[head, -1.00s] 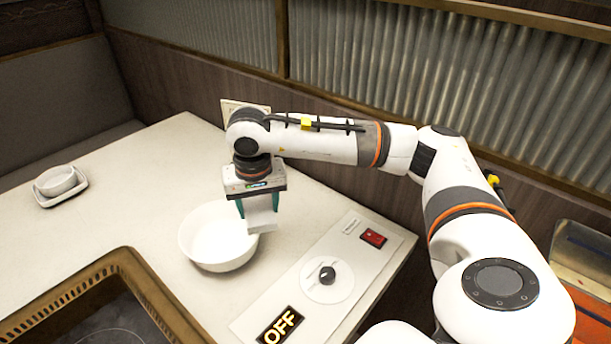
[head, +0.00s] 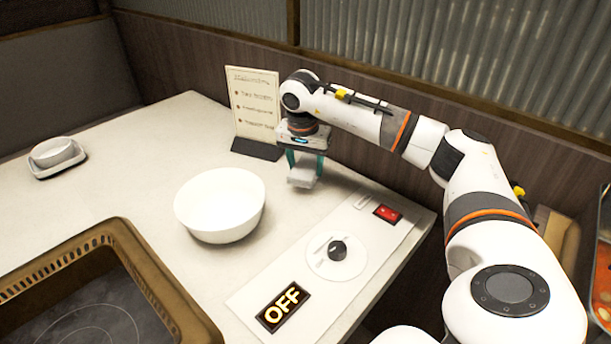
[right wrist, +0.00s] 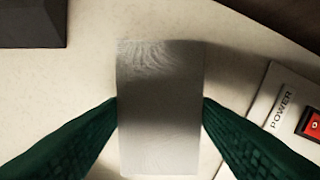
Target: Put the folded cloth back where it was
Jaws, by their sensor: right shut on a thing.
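The folded cloth (head: 302,178) is a small white block in the head view, between the fingers of my right gripper (head: 304,166). It also shows in the right wrist view as a pale grey-white rectangle (right wrist: 160,120) with the green fingers pressed on its two sides. My right gripper is shut on it, near the back of the table, right of the white bowl and behind the control panel. Whether the cloth touches the tabletop is hard to tell. My left gripper is not in view.
A white bowl (head: 220,207) stands left of the cloth. A menu stand (head: 253,108) is behind it to the left. The control panel (head: 345,225) has a knob, a red switch (head: 387,213) and an OFF display. A small dish on a saucer (head: 68,171) sits far left.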

